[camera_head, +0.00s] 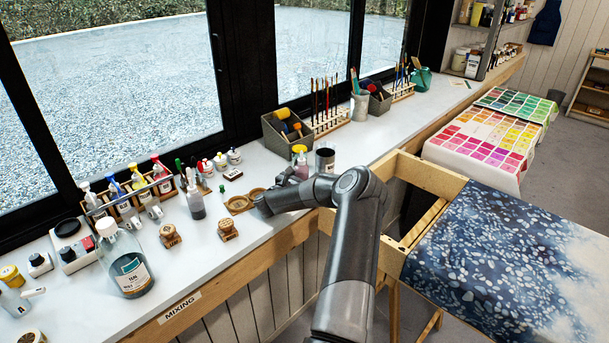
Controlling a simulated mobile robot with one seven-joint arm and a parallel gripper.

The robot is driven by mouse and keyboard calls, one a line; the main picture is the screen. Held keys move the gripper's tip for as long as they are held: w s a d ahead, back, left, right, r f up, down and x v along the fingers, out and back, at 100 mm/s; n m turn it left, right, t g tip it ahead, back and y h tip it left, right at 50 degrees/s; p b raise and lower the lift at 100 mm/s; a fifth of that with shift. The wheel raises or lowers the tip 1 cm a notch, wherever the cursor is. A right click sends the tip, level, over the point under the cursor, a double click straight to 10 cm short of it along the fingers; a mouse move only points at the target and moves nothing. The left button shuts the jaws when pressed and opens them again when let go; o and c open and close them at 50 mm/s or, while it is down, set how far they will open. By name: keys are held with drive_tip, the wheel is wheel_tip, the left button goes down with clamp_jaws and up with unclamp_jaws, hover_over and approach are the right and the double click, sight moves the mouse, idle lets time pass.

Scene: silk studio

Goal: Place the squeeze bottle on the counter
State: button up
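Several bottles with nozzle tops stand on the white counter (190,262); I cannot tell for sure which is the squeeze bottle. A small pink bottle (302,167) shows just behind my gripper, partly hidden by it. A row of bottles (122,204) with coloured caps stands in a wooden rack by the window. My gripper (270,200) is low over the counter's front part.
A large clear bottle (127,268) stands at the front left. A dark can (325,159) stands behind my arm. A wooden frame with blue patterned cloth (490,270) is at right.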

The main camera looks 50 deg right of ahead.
drive_tip(key=shift+o, duration=0.6)
drive_tip(key=shift+r, duration=0.1)
drive_tip(key=shift+a+r, duration=0.1)
drive_tip(key=shift+a, duration=0.15)
drive_tip(key=a, duration=0.4)
drive_tip(key=s+a, duration=0.1)
drive_tip(key=a, duration=0.2)
